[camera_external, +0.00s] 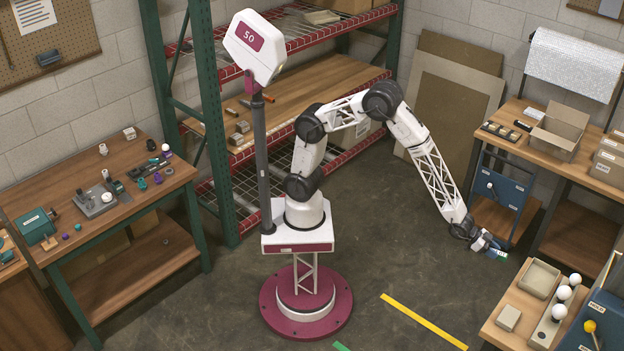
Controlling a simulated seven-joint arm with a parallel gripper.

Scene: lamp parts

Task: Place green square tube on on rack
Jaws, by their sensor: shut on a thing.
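My gripper (488,245) is at the end of my outstretched arm, at the right, over the floor between the two right-hand tables. It is shut on a small part with a green end (502,255), which looks like the green square tube. Most of the part is hidden by the fingers or too small to make out. The rack (219,130) stands behind my base, with green posts, red beams and a wooden middle shelf. A few small blocks and orange-brown pieces lie on that shelf's left part. My gripper is far from the rack.
A blue cabinet (502,196) stands just behind my gripper. A table with a tray (540,278) and white balls is at front right. A bench with boxes (557,131) is at back right. A cluttered workbench (80,245) is at left. The middle shelf's right part is clear.

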